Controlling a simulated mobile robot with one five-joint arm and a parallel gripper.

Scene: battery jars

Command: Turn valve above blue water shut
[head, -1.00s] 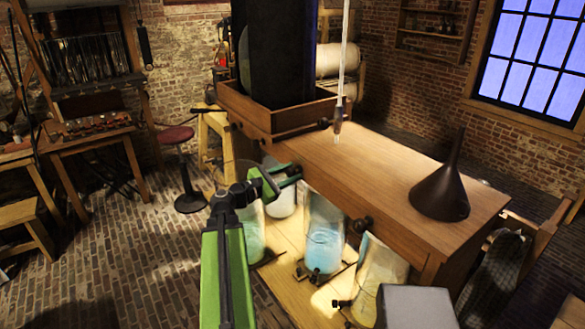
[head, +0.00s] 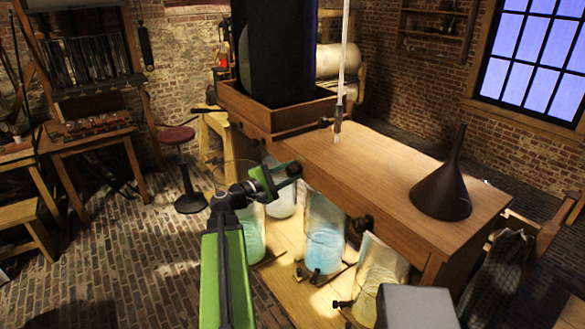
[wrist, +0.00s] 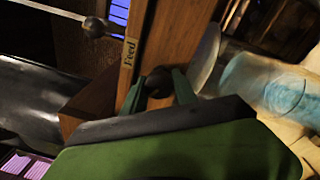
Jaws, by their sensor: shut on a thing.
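My gripper (head: 297,168) is at the left front edge of the wooden bench. In the wrist view its green fingers (wrist: 164,86) are shut on a dark round valve knob (wrist: 158,82) below a "Feed" label (wrist: 130,51). The glass jar of blue water (head: 324,244) stands under the bench edge, right of and below the gripper. A blue-filled jar (wrist: 278,88) shows at the right of the wrist view. Another dark valve knob (head: 365,223) sits on the bench front, right of the blue jar.
A teal jar (head: 250,232), a pale jar (head: 281,204) and a yellowish jar (head: 379,276) stand on the low shelf nearby. A dark funnel (head: 443,190) stands on the bench top (head: 375,165). A glass tube (head: 342,70) hangs above the bench.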

